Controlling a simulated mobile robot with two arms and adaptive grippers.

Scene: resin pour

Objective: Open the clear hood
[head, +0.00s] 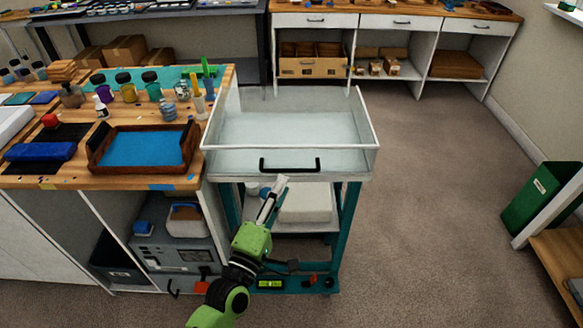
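The clear hood (352,162) is a see-through box with white edges on top of a teal-framed cart (348,215). It sits level and looks closed. A black bar handle (290,167) is on its front wall. My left gripper (280,183) reaches up from below, its tip just under the handle's middle. I cannot tell whether it touches the handle or front edge, or whether its fingers are open. My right gripper is out of view.
The wooden workbench (75,176) stands close on the cart's left, with bottles and a brown tray (103,163) holding a blue sheet. A green bin (540,200) is at the right. Carpet floor (430,200) between cart and bin is clear. White cabinets (345,60) stand behind.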

